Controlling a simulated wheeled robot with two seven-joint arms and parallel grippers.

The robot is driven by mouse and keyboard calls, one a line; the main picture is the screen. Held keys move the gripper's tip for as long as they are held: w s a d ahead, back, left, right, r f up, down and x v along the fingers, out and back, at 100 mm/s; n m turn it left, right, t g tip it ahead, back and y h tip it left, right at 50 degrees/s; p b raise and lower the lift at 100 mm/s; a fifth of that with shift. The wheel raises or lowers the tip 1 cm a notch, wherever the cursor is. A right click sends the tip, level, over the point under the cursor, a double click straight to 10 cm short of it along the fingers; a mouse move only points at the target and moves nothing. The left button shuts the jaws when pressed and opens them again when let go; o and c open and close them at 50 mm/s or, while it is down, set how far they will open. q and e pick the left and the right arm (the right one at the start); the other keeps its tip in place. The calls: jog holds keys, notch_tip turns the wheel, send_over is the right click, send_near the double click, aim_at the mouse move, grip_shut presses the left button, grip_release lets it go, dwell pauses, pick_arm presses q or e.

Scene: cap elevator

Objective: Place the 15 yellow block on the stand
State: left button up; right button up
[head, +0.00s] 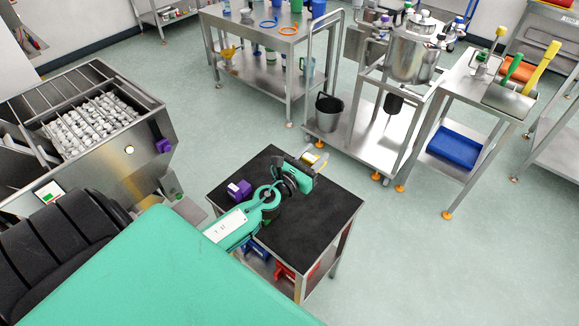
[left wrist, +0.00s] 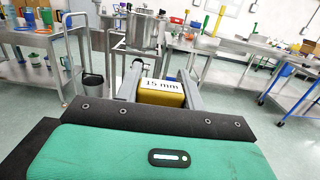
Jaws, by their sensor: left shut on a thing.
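The yellow block (left wrist: 161,92) with a white "15 mm" label shows in the left wrist view, between the two grey fingers of my left gripper (left wrist: 160,84). The gripper is shut on it. In the head view the block (head: 312,160) is a small yellow and white patch at the tip of my left gripper (head: 311,158), above the far edge of the black-topped stand (head: 325,222). I cannot tell from these views whether the block touches anything below. My right gripper is in neither view.
A purple block (head: 239,190) sits on the black top at the left. Blue (head: 256,249) and red (head: 284,271) things lie on a shelf below. The cap machine (head: 95,120) stands left, with a purple part (head: 163,146) on its side. A steel trolley (head: 345,125) stands behind.

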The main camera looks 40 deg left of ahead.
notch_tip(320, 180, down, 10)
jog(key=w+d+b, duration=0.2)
jog(key=b, duration=0.8)
pick_arm(q)
notch_tip(320, 180, down, 16)
jog(key=b, duration=0.2)
jog(key=shift+f+b, duration=0.2)
jog(key=shift+b, duration=0.2)
notch_tip(320, 180, down, 3)
jog(key=shift+f+b, duration=0.1)
jog(key=shift+b, duration=0.7)
jog(key=shift+f, duration=0.2)
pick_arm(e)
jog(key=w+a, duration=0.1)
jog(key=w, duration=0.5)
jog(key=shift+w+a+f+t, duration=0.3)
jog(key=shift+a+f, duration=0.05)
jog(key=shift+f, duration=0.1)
